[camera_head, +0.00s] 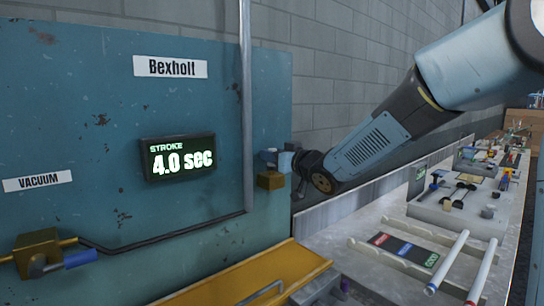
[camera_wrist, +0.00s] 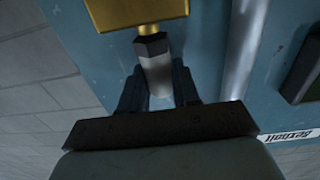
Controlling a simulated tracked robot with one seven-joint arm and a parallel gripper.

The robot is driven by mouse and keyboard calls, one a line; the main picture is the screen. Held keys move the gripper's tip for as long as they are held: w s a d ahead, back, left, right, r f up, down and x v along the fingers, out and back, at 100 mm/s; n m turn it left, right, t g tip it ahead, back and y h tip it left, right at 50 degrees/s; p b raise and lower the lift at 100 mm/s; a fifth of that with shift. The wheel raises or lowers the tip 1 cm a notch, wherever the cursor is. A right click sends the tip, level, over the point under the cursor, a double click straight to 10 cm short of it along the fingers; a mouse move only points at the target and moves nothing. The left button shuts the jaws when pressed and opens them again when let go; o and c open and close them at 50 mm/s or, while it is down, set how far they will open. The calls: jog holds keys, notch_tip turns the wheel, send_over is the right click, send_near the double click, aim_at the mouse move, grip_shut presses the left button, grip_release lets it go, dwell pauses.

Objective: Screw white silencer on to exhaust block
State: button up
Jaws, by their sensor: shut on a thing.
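The white silencer (camera_wrist: 158,76) is a pale cylinder with a dark hex collar (camera_wrist: 151,46) at its far end. My gripper (camera_wrist: 157,82) is shut on it, with one dark finger on each side. The collar meets a short brass stub on the brass exhaust block (camera_wrist: 130,10) in the wrist view, and the two look in line. How far any thread is engaged cannot be told. In the head view the exhaust block (camera_head: 270,181) sits at the right edge of the blue panel, with my gripper (camera_head: 276,158) beside it. The silencer is not clear there.
A vertical grey pipe (camera_head: 246,110) runs down the blue panel (camera_head: 95,110) near the block. A yellow tray (camera_head: 240,285) lies below.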

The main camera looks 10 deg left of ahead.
jog(key=shift+r+m+t+h, duration=0.15)
jog(key=shift+m+t+h, duration=0.65)
jog(key=shift+m+h, duration=0.15)
jog(key=o, duration=1)
jog(key=shift+o, duration=0.2)
jog(key=shift+w+n+y, duration=0.1)
jog(key=shift+n+y, duration=0.15)
jog(key=shift+n, duration=0.1)
jog(key=shift+n+g+y, duration=1.5)
jog(key=shift+g+y, duration=0.2)
jog(key=shift+g, duration=0.4)
jog(key=shift+n+g+y, duration=1.1)
jog(key=shift+n+g, duration=0.5)
jog(key=shift+g, duration=0.6)
jog(key=shift+c, duration=0.5)
